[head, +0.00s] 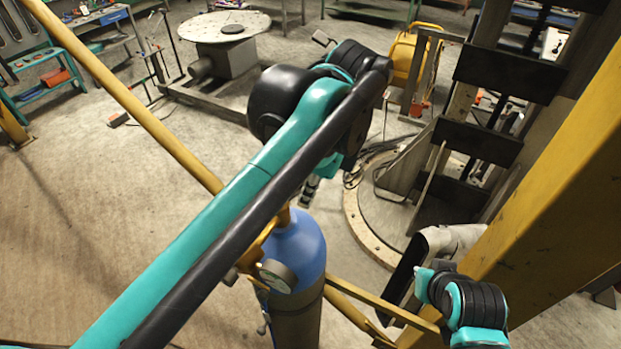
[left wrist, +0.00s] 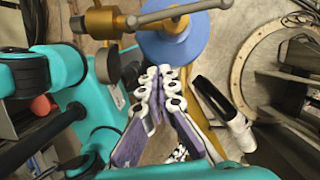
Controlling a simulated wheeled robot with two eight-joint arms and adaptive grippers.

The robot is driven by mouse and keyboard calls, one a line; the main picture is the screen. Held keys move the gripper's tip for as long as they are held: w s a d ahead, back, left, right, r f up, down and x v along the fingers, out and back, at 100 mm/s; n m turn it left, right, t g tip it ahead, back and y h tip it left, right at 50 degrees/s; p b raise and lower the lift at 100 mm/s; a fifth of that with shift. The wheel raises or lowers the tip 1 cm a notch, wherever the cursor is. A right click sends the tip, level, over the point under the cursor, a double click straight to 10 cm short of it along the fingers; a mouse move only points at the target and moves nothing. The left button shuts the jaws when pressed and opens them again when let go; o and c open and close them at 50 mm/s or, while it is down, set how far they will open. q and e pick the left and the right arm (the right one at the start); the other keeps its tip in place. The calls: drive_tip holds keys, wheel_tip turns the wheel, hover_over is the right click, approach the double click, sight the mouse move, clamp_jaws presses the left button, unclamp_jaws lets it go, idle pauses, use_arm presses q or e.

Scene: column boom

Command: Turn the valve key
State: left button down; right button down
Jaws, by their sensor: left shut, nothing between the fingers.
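A gas cylinder with a blue top (head: 299,246) stands below my left arm; its blue shoulder also shows in the left wrist view (left wrist: 184,46). I cannot tell which part is the valve key. A round gauge (head: 278,276) is on the valve. My left gripper (head: 307,193) is above the cylinder, mostly hidden by my arm. In the left wrist view its white and purple fingers (left wrist: 160,75) are together and empty, just below the blue top in the picture. My right gripper is not visible.
A yellow column (head: 555,190) and frame rails stand close to the cylinder. A round floor ring (head: 362,222) lies behind it. A round-topped table (head: 220,27) and a yellow machine (head: 408,55) stand farther back. The floor at left is mostly clear.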

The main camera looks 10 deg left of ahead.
use_arm(q)
drive_tip(key=a+f, duration=0.1)
drive_tip(key=a, duration=0.2)
drive_tip(key=a+f+p, duration=0.1)
drive_tip(key=a, duration=0.1)
drive_tip(key=shift+w+f, duration=0.3)
drive_tip(key=shift+f, duration=0.05)
drive_tip(key=shift+d, duration=0.1)
drive_tip(key=shift+a+r+m, duration=0.1)
drive_tip(key=shift+a+m, duration=0.5)
drive_tip(key=shift+a, duration=0.25)
